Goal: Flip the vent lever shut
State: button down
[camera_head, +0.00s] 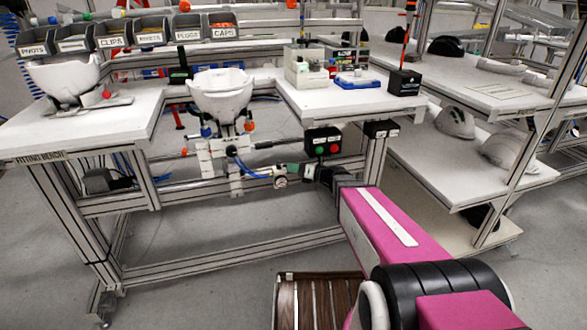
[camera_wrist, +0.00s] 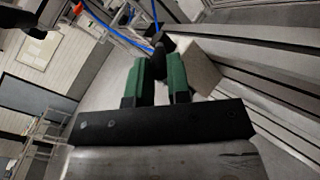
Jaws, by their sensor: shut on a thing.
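My gripper (camera_head: 291,168) reaches under the fitting bench from the right, beside the white fixture (camera_head: 215,157). In the wrist view, its green fingers (camera_wrist: 163,66) are shut on a small black piece (camera_wrist: 160,46), which looks like the vent lever. The fingers cover much of it. A blue hose (camera_wrist: 118,36) runs close to that piece. In the head view the lever is too small and hidden by my gripper to make out its angle. A blue hose (camera_head: 246,171) and a round fitting (camera_head: 281,183) are just left of and below my gripper.
A white helmet shell (camera_head: 220,92) sits above the fixture, in the bench cutout. A black box with red and green buttons (camera_head: 322,141) hangs just above my arm. Bench rails (camera_head: 245,252) run below. A pale block (camera_wrist: 197,66) is beside the fingers.

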jog(key=c, duration=1.1)
grip_release()
jog(key=shift+w, duration=0.1)
